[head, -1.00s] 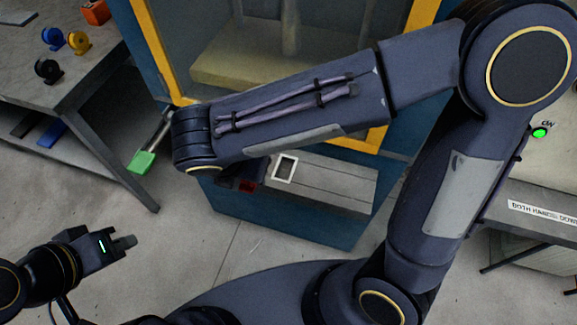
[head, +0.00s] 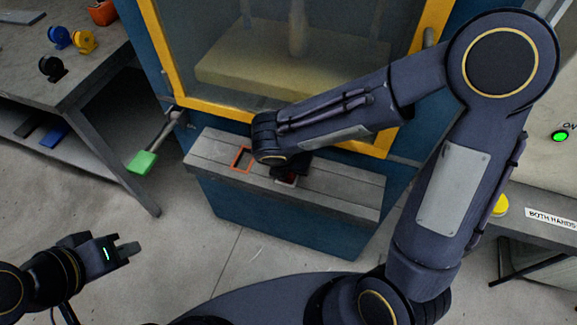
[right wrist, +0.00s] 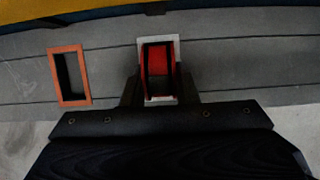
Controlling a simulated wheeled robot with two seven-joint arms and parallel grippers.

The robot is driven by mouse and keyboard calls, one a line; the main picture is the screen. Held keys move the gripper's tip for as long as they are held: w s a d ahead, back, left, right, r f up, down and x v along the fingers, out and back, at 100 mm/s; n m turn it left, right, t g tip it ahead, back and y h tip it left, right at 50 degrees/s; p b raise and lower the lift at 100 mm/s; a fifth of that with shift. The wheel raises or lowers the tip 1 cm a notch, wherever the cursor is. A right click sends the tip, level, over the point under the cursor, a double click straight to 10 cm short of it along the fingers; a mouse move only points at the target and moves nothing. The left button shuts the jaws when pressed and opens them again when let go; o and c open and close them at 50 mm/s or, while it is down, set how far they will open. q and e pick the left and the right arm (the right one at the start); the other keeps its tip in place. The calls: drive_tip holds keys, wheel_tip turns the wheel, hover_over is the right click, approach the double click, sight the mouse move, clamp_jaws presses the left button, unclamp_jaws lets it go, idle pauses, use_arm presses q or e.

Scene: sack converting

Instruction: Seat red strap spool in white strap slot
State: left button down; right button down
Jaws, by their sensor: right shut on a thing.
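The red strap spool (right wrist: 158,62), with black on it, is between the fingers of my right gripper (right wrist: 159,91). The gripper is shut on it. In the right wrist view the spool stands upright within the outline of the white strap slot (right wrist: 176,46), whose rim shows around it. I cannot tell how deep the spool sits. In the head view my right wrist hides most of the spool, and a bit of the white slot rim (head: 286,182) shows below. My left gripper (head: 128,250) is away at the lower left, with nothing seen in it; its jaw opening is unclear.
An orange-rimmed slot (head: 241,160) lies left of the white one on the grey ledge (head: 340,186). A yellow-framed machine window (head: 290,70) rises behind. A green-ended lever (head: 141,161) sticks out at left. Blue, yellow and black spools stand on the left table (head: 90,75).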

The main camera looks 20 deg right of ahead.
drive_tip(key=shift+f, duration=0.1)
drive_tip(key=shift+f, duration=0.15)
drive_tip(key=c, duration=1.1)
unclamp_jaws()
